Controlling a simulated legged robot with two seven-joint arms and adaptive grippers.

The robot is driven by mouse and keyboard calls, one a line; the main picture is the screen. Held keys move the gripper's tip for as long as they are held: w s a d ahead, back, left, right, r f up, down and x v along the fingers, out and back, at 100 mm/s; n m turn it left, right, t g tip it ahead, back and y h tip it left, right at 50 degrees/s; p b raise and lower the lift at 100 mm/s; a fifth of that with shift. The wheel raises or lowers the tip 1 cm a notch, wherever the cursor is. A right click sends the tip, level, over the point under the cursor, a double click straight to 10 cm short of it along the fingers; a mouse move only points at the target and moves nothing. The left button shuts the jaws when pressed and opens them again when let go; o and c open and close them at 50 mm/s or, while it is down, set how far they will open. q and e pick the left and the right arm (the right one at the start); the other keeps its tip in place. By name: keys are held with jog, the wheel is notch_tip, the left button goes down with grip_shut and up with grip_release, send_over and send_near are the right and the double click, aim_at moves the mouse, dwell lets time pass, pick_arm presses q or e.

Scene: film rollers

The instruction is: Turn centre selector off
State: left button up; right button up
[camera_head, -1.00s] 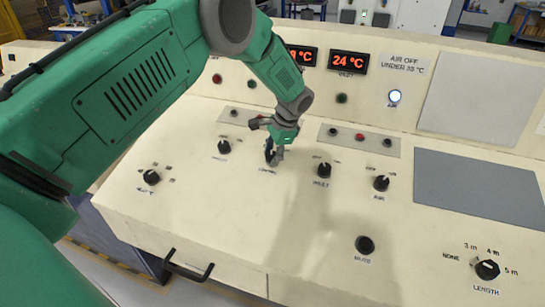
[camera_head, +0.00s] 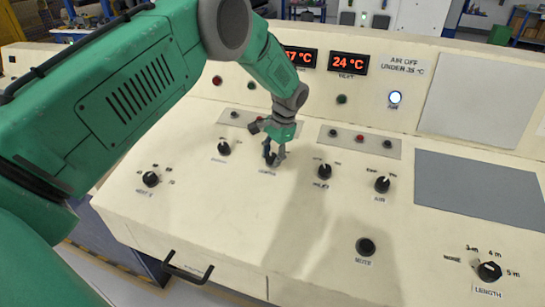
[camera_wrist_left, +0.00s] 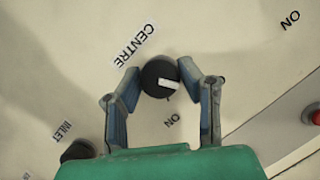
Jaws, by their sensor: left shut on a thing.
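The centre selector (camera_wrist_left: 153,79) is a round black knob with a white pointer mark, beside its CENTRE label (camera_wrist_left: 134,45) in the left wrist view. The pointer lies toward the right of that picture, and an ON label (camera_wrist_left: 172,120) is printed below the knob. My left gripper (camera_wrist_left: 160,74) has one blue-grey finger on each side of the knob and is shut on it. In the head view my left gripper (camera_head: 273,159) reaches down to the sloped panel and largely hides the knob. My right gripper is not in view.
The inlet selector (camera_head: 324,171) and air selector (camera_head: 382,184) stand right of my gripper, another black knob (camera_head: 224,149) left. A button strip (camera_head: 243,119) lies just behind. A mute button (camera_head: 365,246) and length selector (camera_head: 489,271) are nearer the front right.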

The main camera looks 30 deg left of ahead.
pick_arm(q)
jog(key=o, duration=1.1)
jog(key=shift+w, duration=0.15)
jog(key=shift+r, duration=0.25)
jog(key=v, duration=1.1)
jog(key=shift+w+r, duration=0.1)
jog(key=shift+r, duration=0.15)
